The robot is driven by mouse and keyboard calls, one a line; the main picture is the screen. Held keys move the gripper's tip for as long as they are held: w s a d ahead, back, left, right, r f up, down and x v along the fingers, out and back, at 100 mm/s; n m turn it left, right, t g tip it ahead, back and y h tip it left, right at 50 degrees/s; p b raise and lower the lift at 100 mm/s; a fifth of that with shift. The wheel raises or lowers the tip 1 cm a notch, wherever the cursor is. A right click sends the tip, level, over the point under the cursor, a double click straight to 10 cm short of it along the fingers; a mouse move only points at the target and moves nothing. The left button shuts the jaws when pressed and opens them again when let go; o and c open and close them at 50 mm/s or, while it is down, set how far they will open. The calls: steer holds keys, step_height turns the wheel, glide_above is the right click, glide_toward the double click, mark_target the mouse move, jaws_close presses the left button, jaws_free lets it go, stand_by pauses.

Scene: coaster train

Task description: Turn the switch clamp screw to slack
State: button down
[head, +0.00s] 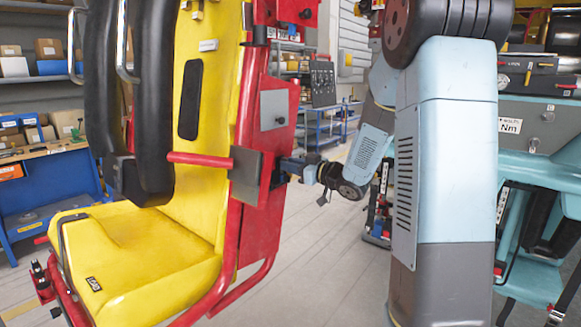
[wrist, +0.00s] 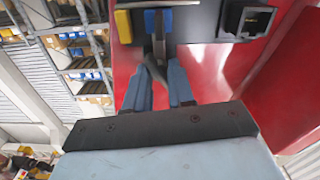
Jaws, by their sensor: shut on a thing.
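A yellow coaster seat (head: 190,240) with a red side frame (head: 252,215) fills the left of the head view. A dark grey plate (head: 245,176) is fixed to the frame's side. My gripper (head: 292,166) reaches it from the right. In the wrist view, my gripper (wrist: 157,84) has its two blue-grey fingers closed around a grey metal piece (wrist: 155,66), which looks like the switch clamp screw. This piece sits below a blue block (wrist: 158,20) on the plate. Its exact shape and its turn are blurred and partly hidden by the fingers.
Black padded restraints (head: 152,100) hang before the seat. A blue workbench (head: 48,190) stands at far left.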

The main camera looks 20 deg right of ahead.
steer(key=shift+a, duration=0.25)
stand_by(0.4)
steer(key=c, duration=1.2)
jaws_free()
steer(key=shift+s, duration=0.1)
steer(key=o, duration=0.5)
steer(key=shift+d, duration=0.1)
steer(key=shift+d, duration=0.15)
steer(key=v, duration=1.3)
steer(key=shift+s, duration=0.3)
steer(key=shift+d, duration=0.15)
